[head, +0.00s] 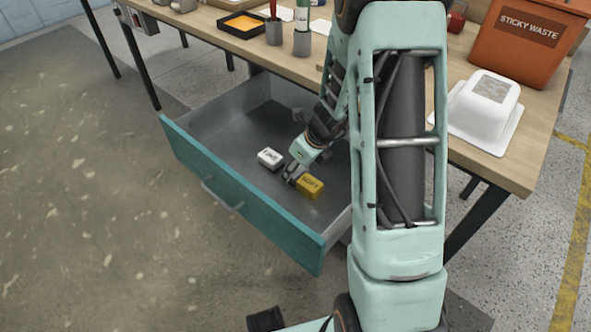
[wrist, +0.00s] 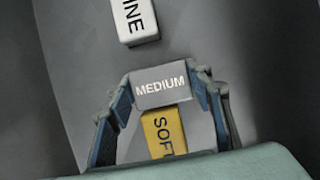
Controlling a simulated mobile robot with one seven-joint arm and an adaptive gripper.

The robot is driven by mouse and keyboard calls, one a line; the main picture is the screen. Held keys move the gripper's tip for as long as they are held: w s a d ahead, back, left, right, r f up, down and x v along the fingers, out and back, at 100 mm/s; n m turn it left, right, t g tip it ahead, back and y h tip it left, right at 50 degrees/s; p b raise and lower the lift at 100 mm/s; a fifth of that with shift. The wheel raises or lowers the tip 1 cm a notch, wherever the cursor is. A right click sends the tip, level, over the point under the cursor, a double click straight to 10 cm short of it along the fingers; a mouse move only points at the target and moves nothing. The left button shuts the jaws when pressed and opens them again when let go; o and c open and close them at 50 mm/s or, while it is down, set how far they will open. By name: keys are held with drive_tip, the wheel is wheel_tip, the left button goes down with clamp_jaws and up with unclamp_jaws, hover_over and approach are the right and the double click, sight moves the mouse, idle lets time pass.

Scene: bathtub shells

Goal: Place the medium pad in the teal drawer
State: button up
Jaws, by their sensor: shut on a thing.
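The teal drawer (head: 258,213) is pulled open under the bench, with a grey metal inside. My gripper (head: 291,176) reaches down inside it. In the wrist view my gripper (wrist: 166,90) has its two fingers on either side of the grey medium pad (wrist: 160,87), shut on it. The pad's label faces up. It is mostly hidden by the fingers in the head view. I cannot tell whether it touches the drawer floor.
In the drawer, the white fine pad (head: 270,158) and the yellow soft pad (head: 310,186) lie on either side of my gripper. Bare drawer floor (head: 232,130) shows toward the back left. The wooden bench (head: 455,152) stands above the drawer.

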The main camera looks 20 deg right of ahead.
drive_tip(key=shift+f, duration=0.1)
drive_tip(key=shift+f, duration=0.15)
drive_tip(key=o, duration=1.1)
drive_tip(key=shift+o, duration=0.2)
drive_tip(key=p+v, duration=0.5)
drive_tip(key=v, duration=0.7)
drive_tip(key=shift+r+p, duration=0.3)
